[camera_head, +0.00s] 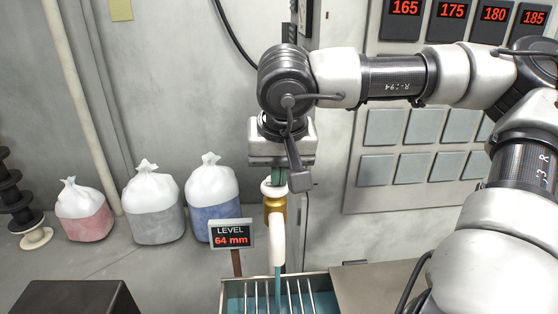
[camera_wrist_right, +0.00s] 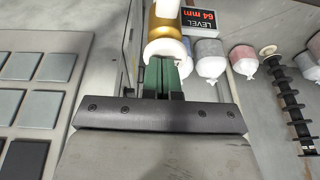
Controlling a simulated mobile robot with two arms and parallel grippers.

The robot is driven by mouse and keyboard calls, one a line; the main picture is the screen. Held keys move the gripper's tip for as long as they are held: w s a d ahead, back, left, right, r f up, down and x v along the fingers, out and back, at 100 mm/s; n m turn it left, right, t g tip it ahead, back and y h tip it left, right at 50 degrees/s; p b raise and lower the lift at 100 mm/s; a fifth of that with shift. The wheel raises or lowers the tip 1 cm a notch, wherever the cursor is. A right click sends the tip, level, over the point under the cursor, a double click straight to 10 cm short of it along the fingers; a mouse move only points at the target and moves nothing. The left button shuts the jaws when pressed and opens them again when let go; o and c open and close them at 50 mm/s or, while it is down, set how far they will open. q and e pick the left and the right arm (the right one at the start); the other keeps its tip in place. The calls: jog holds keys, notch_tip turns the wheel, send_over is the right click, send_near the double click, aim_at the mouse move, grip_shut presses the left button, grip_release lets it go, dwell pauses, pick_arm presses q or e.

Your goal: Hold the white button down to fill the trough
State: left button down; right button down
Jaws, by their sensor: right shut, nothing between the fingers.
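The white button (camera_head: 267,188) sits on a brass valve body (camera_head: 275,205) above a white spout (camera_head: 277,245). My right gripper (camera_head: 276,182) points down over it, its green fingers shut and empty. In the right wrist view the fingertips (camera_wrist_right: 165,62) meet the white button (camera_wrist_right: 165,48), in front of the brass body (camera_wrist_right: 165,20); I cannot tell how far it is pressed. My left gripper is out of view.
Three bags, with red (camera_head: 84,210), grey (camera_head: 153,205) and blue (camera_head: 211,197) contents, stand along the wall at left. A black spool stack (camera_head: 14,195) is at far left. A wall panel (camera_head: 400,140) with red number displays is behind my right arm. A grey surface (camera_head: 375,285) adjoins the trough.

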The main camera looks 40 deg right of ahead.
jog(key=shift+s+f, duration=0.15)
jog(key=shift+f, duration=0.1)
jog(key=b+v, duration=0.1)
jog(key=v, duration=1)
jog(key=shift+r, duration=0.15)
dwell(0.5)
